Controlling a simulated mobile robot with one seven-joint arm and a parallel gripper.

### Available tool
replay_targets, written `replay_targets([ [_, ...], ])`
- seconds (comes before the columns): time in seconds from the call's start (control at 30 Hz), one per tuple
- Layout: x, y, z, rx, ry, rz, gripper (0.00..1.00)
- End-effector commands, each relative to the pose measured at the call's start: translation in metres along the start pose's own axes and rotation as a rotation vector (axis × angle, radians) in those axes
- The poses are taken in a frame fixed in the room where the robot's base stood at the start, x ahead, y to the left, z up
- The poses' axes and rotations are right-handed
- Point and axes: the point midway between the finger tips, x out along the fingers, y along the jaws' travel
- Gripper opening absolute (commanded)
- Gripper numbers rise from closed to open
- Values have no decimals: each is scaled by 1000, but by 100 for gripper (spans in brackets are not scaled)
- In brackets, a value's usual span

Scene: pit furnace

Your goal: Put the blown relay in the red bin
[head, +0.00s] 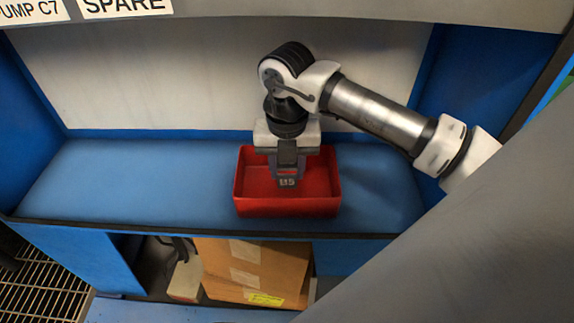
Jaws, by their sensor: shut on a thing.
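The red bin (286,207) stands on the blue shelf, a little right of its middle. My gripper (287,180) points down over the bin, with its fingers inside the outline of the bin's opening. It is shut on a small dark grey block with pale markings, the relay (287,183). The relay's upper part is hidden by the fingers. I cannot tell from this one view how far the relay is above the bin's floor. No other object shows in the bin.
The blue shelf (130,185) is bare left of the bin. A pale back panel (180,80) and blue side walls enclose it. Labels (125,5) hang above. Cardboard boxes (255,265) stand below, and a floor grating (35,285) is at lower left.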

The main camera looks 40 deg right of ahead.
Motion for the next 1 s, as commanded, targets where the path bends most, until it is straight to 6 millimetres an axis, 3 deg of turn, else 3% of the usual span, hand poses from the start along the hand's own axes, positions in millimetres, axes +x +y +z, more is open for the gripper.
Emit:
replay_targets([
  [0.13,1,0,0,0,-1,0,12],
  [0.17,1,0,0,0,0,0,39],
  [0.3,1,0,0,0,0,0,57],
  [0.67,-3,0,0,0,0,0,58],
  [0.83,-18,0,0,0,0,1,58],
  [1.0,-51,0,1,2,-3,-2,58],
])
